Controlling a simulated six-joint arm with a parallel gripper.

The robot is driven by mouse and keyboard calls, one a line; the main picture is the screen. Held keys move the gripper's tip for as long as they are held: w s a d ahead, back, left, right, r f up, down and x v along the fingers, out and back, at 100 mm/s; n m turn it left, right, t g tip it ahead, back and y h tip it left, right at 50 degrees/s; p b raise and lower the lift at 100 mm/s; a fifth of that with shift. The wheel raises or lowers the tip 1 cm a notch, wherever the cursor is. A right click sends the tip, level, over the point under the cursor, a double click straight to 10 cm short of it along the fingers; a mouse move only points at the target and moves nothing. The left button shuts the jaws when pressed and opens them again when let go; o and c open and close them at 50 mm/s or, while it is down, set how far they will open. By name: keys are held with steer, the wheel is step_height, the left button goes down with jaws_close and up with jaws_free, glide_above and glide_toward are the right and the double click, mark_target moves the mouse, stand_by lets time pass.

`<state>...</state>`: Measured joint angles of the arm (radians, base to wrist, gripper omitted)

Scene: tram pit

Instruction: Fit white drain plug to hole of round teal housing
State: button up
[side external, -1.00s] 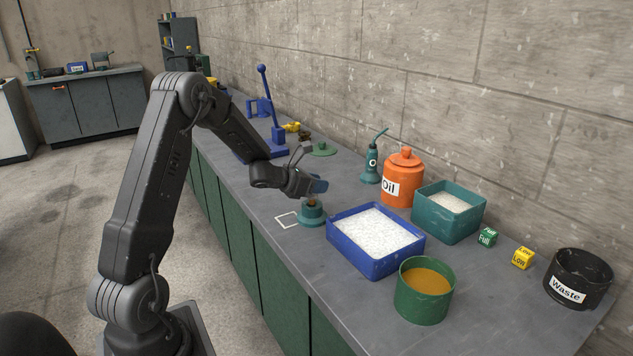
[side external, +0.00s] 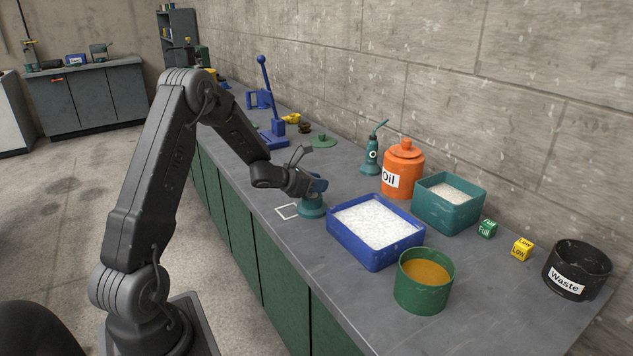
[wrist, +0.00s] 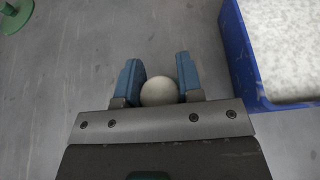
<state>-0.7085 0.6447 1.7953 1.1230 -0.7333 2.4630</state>
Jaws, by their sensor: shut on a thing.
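The round teal housing (side external: 312,208) stands on the grey bench, left of the blue tray. My gripper (side external: 319,186) is low, right over the housing's top, and hides its hole. In the wrist view my gripper (wrist: 158,75) has its blue fingers closed on the white drain plug (wrist: 159,92), which shows as a pale round top between them. The plug is not visible in the side view. The housing is not seen in the wrist view. I cannot tell whether the plug touches the housing or sits in the hole.
A blue tray of white granules (side external: 345,240) stands close to the right of the housing, also in the wrist view (wrist: 240,60). A white square outline (side external: 279,210) marks clear bench.

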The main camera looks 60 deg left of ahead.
steer(key=o, duration=1)
steer(key=shift+f, duration=0.1)
steer(key=shift+o, duration=0.2)
steer(key=shift+s, duration=0.1)
steer(key=v, duration=1.3)
steer(key=shift+s+r, duration=0.2)
steer(key=shift+s, duration=0.1)
steer(key=shift+w+r, duration=0.1)
